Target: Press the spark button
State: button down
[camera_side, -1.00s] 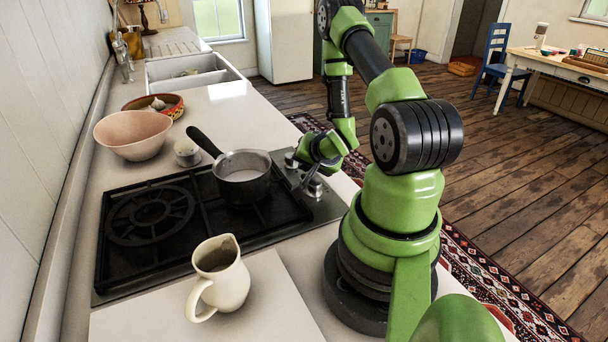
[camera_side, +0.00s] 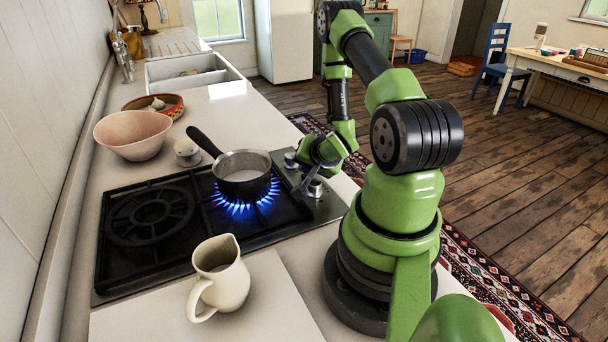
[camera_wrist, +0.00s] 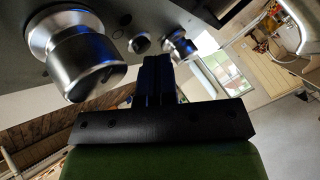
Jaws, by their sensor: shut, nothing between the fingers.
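The spark button appears to be the small round metal piece (camera_wrist: 139,44) between two knobs in the wrist view; I cannot tell how far it is pressed. My gripper (camera_wrist: 157,62) is shut and empty, its fingertips close beside that piece; contact is unclear. In the side view my gripper (camera_side: 304,182) is over the hob's control strip, and the button cannot be made out there. Blue flames (camera_side: 246,207) burn under a dark saucepan (camera_side: 243,187) with pale contents.
A large metal knob (camera_wrist: 78,58) and a farther knob (camera_wrist: 181,46) stand close to my fingers. A cream jug (camera_side: 222,283), a pink bowl (camera_side: 133,139) and a small white pot (camera_side: 187,153) stand around the black hob (camera_side: 140,258).

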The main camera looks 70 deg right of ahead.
aim_at(306, 175)
jog(key=shift+r, duration=0.25)
jog(key=shift+r, duration=3)
jog(key=shift+w+r, duration=0.1)
jog(key=w+a+r+n+y, duration=0.1)
jog(key=w+a+r+n, duration=0.15)
jog(key=a+r, duration=0.45)
jog(key=w+a+r+n+y, duration=0.1)
jog(key=w+a+r+n, duration=0.1)
jog(key=a+r+n, duration=0.45)
jog(key=s+a+r+n+y, duration=0.2)
jog(key=s+a+r+y, duration=0.1)
jog(key=s+a+r, duration=0.1)
jog(key=s+a+r+n+y, duration=0.1)
jog(key=s+a+r+y, duration=0.1)
jog(key=s+a+r, duration=0.3)
jog(key=s+a, duration=0.1)
jog(key=a, duration=0.3)
jog(key=shift+a+n+y, duration=0.25)
jog(key=shift+n+y, duration=0.15)
